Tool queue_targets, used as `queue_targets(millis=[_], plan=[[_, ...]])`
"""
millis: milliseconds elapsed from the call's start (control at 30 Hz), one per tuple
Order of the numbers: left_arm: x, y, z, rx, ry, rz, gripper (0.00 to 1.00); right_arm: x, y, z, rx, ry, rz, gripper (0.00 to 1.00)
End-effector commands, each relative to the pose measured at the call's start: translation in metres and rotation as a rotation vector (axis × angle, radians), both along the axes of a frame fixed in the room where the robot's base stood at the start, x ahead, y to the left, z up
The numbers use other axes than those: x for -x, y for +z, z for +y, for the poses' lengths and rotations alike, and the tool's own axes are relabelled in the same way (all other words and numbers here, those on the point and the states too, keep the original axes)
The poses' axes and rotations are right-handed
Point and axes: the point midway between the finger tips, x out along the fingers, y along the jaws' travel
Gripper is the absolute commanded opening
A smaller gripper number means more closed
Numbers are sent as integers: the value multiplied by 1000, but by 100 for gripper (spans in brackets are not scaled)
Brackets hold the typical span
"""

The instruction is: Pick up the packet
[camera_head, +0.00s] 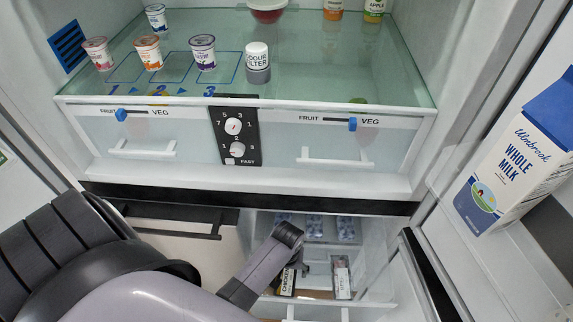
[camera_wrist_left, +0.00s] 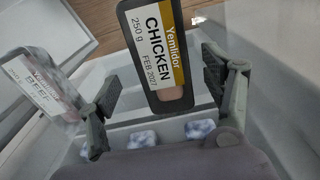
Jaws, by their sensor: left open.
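A black packet labelled Yemlidor CHICKEN (camera_wrist_left: 160,45) with a white and yellow label stands in the lower drawer. In the head view it shows partly behind my arm (camera_head: 288,284). A second packet, labelled BEEF (camera_wrist_left: 42,85), stands beside it, and also shows in the head view (camera_head: 342,280). My left gripper (camera_wrist_left: 163,80) is open, with a finger on each side of the chicken packet in the wrist view. I see gaps between the fingers and the packet. In the head view the gripper (camera_head: 298,266) is inside the drawer, its fingers partly hidden. My right gripper is not in view.
Several blue-and-white packs (camera_head: 312,226) lie at the drawer's back. The drawer's clear walls (camera_head: 375,262) surround the packets. Above are a glass shelf (camera_head: 330,80) with cups and jars and two crisper drawers (camera_head: 335,150). A milk carton (camera_head: 515,160) stands at right.

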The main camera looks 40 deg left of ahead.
Motion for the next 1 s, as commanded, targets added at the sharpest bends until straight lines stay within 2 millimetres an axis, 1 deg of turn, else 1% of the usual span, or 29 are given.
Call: queue_targets(millis=[33, 100, 233, 333, 533, 1000], plan=[[0, -11, 2, -1, 0, 4, 74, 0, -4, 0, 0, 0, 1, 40], [-1, -21, 4, -2, 0, 2, 74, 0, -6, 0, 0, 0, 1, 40], [0, -36, 4, -1, 0, 2, 74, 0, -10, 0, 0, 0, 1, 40], [-1, -40, 3, -1, 0, 0, 74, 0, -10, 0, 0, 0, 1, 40], [-1, -39, 3, -1, 0, 0, 74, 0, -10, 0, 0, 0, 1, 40], [0, -39, 3, -1, 0, 0, 42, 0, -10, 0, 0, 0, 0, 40]])
